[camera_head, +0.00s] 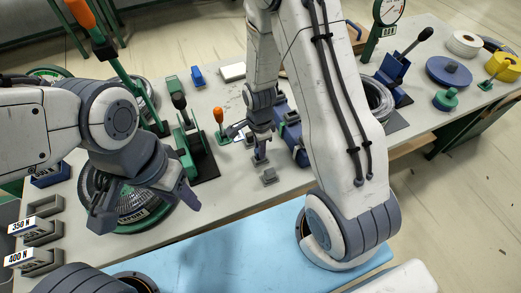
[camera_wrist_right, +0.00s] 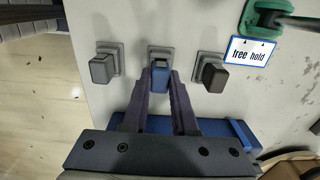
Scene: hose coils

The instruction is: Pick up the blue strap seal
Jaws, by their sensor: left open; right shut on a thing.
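The blue strap seal (camera_wrist_right: 160,76) sits at a grey holder block (camera_wrist_right: 160,52) in the middle of a row of three in the right wrist view. My right gripper (camera_wrist_right: 160,82) is shut on it, with a finger on either side. In the head view my right gripper (camera_head: 261,156) is low over the bench, and the blue seal cannot be made out there. A grey seal (camera_wrist_right: 102,69) stands to the left and a dark seal (camera_wrist_right: 214,77) to the right. My left gripper (camera_head: 147,212) is open and empty above a hose coil (camera_head: 118,203).
A "free hold" label (camera_wrist_right: 249,51) and a green fixture (camera_wrist_right: 268,14) stand near the dark seal. A long blue object (camera_head: 291,130) lies beside the right gripper. A green press (camera_head: 188,140) stands between the arms. Grey blocks marked 350 N (camera_head: 40,228) are at the left.

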